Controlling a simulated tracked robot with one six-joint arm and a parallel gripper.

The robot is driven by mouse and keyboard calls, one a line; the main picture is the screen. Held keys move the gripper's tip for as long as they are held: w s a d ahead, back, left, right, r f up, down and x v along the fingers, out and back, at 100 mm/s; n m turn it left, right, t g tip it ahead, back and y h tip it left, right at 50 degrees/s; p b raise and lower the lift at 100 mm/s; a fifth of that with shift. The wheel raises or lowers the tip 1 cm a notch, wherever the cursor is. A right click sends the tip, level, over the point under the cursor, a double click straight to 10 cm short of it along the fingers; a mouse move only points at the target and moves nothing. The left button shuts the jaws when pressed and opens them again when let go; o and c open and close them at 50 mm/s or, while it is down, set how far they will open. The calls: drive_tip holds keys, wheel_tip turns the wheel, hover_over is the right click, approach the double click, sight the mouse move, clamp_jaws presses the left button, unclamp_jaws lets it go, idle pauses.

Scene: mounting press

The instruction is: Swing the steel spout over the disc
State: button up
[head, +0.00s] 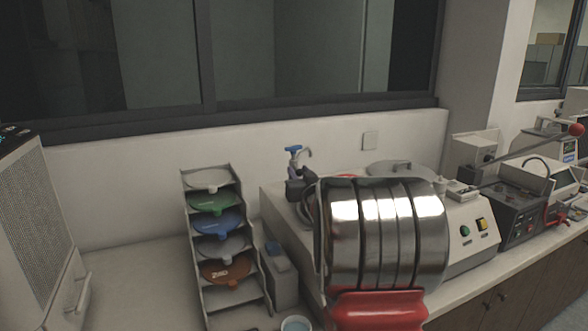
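The thin curved steel spout (308,152) rises beside a blue tap handle (293,149) at the back left of the pale bench machine (470,250). Its tip hooks over to the right. A dark blocky shape (298,188) sits just below the tap; I cannot tell whether it is part of my gripper. My large steel-banded arm link with its red section covers the middle of the machine. It hides most of the disc area; I cannot make out the disc. A round grey lid (388,169) with a handle lies on the machine's top, behind my arm.
A rack (186,245) of several coloured discs stands left of the machine. A grey box (280,275) and a cup (295,324) are between rack and machine. Bare counter (130,265) lies left of the rack.

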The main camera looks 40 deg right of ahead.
sight(294, 166)
drive_tip(key=shift+x, duration=2.4)
drive_tip(key=shift+c, duration=0.6)
clamp_jaws()
